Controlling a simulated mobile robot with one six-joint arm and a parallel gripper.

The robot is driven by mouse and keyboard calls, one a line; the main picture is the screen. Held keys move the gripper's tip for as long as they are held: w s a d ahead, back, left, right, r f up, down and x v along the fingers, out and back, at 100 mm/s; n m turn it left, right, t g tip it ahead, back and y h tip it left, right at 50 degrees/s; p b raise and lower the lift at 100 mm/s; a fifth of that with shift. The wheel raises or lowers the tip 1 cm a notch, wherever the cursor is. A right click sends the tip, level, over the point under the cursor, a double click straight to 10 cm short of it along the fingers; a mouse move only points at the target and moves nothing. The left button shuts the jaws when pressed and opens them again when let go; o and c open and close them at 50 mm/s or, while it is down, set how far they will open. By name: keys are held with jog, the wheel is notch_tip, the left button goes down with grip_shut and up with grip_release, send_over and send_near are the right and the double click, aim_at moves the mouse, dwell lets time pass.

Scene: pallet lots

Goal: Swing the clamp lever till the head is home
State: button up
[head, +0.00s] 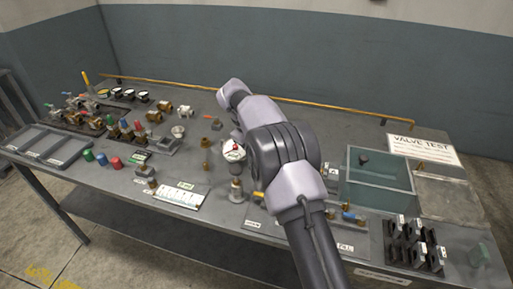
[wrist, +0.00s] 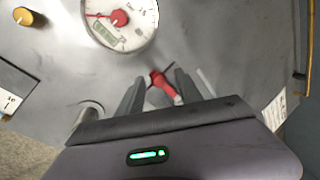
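My gripper (wrist: 159,80) shows in the wrist view with its two dark fingers apart. A red lever handle (wrist: 161,84) with a pale lower end lies between the fingers, with a gap visible on each side. I take it for the clamp lever. The clamp's head and its seat cannot be made out, as the gripper body covers the area below the lever.
A round gauge with a red pointer (wrist: 118,20) is just beyond the fingers; it also shows in the head view (head: 233,151). A teal bin (head: 377,187) and black blocks (head: 412,243) stand right on the bench. Bare bench lies behind.

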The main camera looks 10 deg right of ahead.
jog(key=shift+r, duration=0.1)
jog(key=p+v, duration=0.5)
jog(key=v, duration=1.2)
jog(key=shift+r+p, duration=0.15)
jog(key=shift+p, duration=0.15)
jog(key=s+d+r+n+t+y+b, duration=0.1)
jog(key=s+d+r+n+y, duration=0.15)
jog(key=s+r+n, duration=0.55)
jog(key=s+d+r+n+y, duration=0.1)
jog(key=s+d+r+n, duration=0.25)
jog(key=s, duration=0.75)
jog(key=s+f+n+t+y, duration=0.1)
jog(key=s+f+n, duration=0.3)
jog(key=s, duration=0.6)
jog(key=s+f+n+t+b, duration=0.1)
jog(key=s+f+n, duration=0.3)
jog(key=s+n, duration=0.4)
jog(key=s, duration=0.3)
jog(key=shift+a+n+y, duration=0.35)
jog(key=shift+a, duration=0.05)
